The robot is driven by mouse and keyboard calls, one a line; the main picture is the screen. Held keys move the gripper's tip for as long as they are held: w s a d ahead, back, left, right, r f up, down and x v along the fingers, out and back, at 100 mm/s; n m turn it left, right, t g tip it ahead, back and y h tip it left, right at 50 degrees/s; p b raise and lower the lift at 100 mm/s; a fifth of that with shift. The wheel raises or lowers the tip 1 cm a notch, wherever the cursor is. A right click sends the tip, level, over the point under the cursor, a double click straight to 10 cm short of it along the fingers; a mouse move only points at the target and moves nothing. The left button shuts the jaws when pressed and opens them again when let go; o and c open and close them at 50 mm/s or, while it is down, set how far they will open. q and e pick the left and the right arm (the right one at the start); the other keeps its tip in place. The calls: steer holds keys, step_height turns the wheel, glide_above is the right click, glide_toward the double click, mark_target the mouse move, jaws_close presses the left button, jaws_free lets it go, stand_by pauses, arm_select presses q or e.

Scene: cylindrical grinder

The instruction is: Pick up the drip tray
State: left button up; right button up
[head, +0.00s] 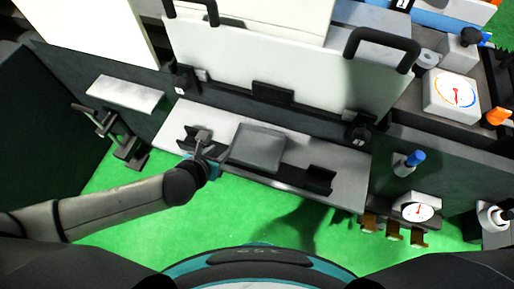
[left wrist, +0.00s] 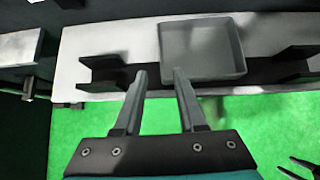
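The drip tray (head: 257,149) is a shallow grey square tray on the light metal ledge of the machine. It also shows in the left wrist view (left wrist: 203,50), upright with its open side up. My left gripper (head: 207,148) is at the tray's left side, near its front left corner. In the left wrist view the left gripper (left wrist: 160,76) is open, its two fingers apart with nothing between them. The right finger is close to the tray's left edge; I cannot tell whether they touch.
Dark brackets stand on the ledge (head: 228,126) left and right of the tray. A white panel (head: 290,70) with black handles rises behind. Dials and brown hooks (head: 393,231) are at the right. Green floor in front is clear. Dark prongs show at the left wrist view's lower right.

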mark_target(233, 139)
arm_select(q)
steer(key=b+x, duration=0.2)
steer(key=x, duration=0.5)
steer(key=shift+w+d+f, duration=0.1)
steer(key=shift+w+f, duration=0.05)
steer(key=shift+w, duration=0.15)
steer(key=shift+b+x, duration=1.15)
steer(key=shift+x, duration=1.4)
steer(key=shift+w+r, duration=0.15)
steer(key=shift+r, duration=0.05)
jaws_close()
